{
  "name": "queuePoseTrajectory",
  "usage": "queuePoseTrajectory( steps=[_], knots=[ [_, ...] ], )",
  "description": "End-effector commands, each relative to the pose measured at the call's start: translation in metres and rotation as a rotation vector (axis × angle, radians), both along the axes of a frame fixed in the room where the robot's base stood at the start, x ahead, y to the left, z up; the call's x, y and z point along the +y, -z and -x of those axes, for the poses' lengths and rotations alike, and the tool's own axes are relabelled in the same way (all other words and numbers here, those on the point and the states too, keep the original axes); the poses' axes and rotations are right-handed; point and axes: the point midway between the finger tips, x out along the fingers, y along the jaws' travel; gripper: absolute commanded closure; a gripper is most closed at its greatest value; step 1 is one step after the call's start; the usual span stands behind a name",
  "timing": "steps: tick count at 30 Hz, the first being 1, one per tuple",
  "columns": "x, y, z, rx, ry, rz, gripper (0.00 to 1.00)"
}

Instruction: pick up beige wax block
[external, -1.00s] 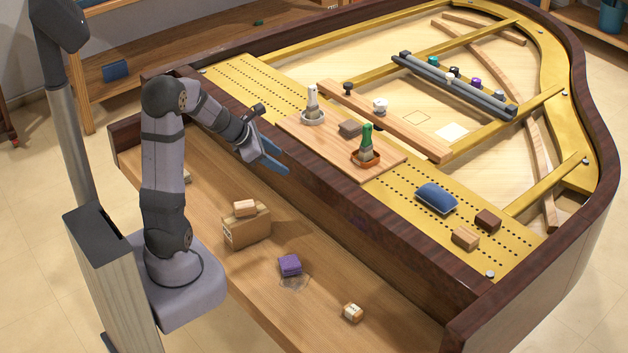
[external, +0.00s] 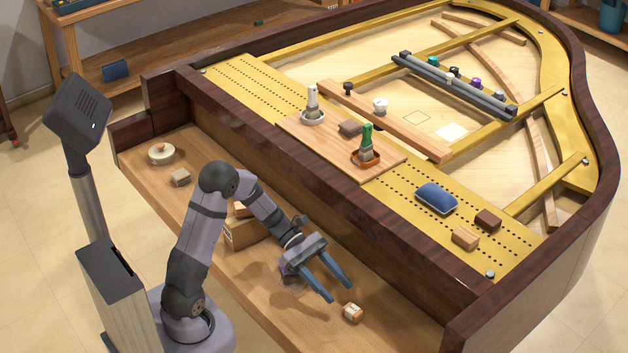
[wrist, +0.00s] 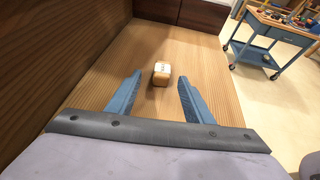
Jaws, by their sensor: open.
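The beige block (external: 352,312), with a pale band or label on it, lies on the wooden shelf near its right end. In the wrist view the block (wrist: 161,74) shows between the fingertips, in front of my gripper. My gripper (external: 339,291) is open and empty, its blue fingers pointing down and right toward the block. In the wrist view my gripper (wrist: 160,84) has one finger on each side of the block's outline. The block appears still ahead of the tips, with no visible contact.
The dark piano rail (external: 385,265) runs along the shelf's back. A blue trolley (wrist: 268,45) stands beyond the shelf. The shelf around the beige block is clear.

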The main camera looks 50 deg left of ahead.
Motion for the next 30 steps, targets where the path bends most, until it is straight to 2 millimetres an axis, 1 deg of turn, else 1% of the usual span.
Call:
queuePoseTrajectory(
  steps=[1,8,15,20,23,30],
  knots=[
    [-0.002,0.004,0.001,-0.003,0.011,0.009,0.53],
    [-0.007,0.003,0.002,-0.005,0.019,0.016,0.53],
    [-0.023,0.01,0.001,-0.004,0.018,0.015,0.53],
    [-0.025,0.011,0.0,-0.003,0.016,0.015,0.53],
    [-0.032,0.015,0.001,-0.003,0.018,0.014,0.53],
    [-0.059,0.026,-0.001,-0.003,0.019,0.014,0.53]
  ],
)
